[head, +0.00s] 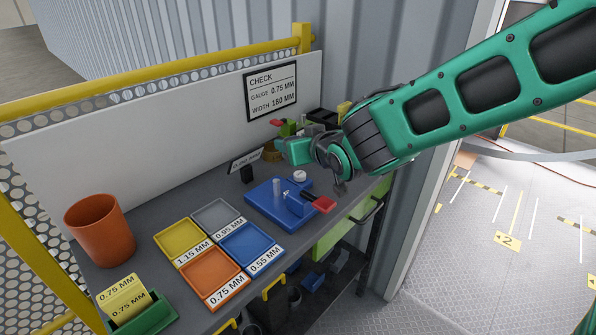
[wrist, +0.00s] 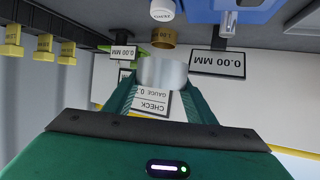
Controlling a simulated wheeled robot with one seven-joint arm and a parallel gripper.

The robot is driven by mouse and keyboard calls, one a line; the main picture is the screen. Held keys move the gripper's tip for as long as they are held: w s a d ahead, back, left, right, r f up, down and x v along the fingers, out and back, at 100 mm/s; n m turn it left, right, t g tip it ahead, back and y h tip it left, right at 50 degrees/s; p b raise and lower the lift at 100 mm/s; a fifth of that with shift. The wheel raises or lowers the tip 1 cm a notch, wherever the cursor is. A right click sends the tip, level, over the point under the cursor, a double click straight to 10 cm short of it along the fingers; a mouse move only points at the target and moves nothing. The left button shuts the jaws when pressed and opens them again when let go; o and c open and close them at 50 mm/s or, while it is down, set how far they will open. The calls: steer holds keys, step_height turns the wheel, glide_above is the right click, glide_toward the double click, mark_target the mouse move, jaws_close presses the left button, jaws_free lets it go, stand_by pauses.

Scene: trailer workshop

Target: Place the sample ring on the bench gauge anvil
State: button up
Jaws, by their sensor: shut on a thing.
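My gripper (wrist: 160,82) is shut on the sample ring (wrist: 165,71), a smooth pale silver band held between the two green fingers in the wrist view. In the head view my gripper (head: 295,150) is over the back of the bench, and the ring cannot be made out there. The blue bench gauge (head: 265,210) stands on the bench, in front of and below my gripper, with a grey upright post, a small metal anvil area and a red lever. The gauge's blue body (wrist: 235,8) shows at the top edge of the wrist view, apart from the ring.
A 0.00 MM display (head: 246,160) stands behind the gauge. A white round cap (head: 299,176) and a brass ring (head: 271,154) are near it. Coloured trays (head: 181,239), an orange cup (head: 99,230) and a green card holder (head: 145,318) occupy the bench's left part. A check sign (head: 271,91) hangs behind.

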glide_above(323, 173)
step_height(323, 173, down, 6)
steer(key=shift+f, duration=2.05)
steer(key=o, duration=1)
steer(key=shift+f, duration=0.1)
steer(key=shift+o, duration=0.2)
steer(key=v, duration=1.2)
steer(key=shift+w+d, duration=0.1)
steer(key=shift+d, duration=0.05)
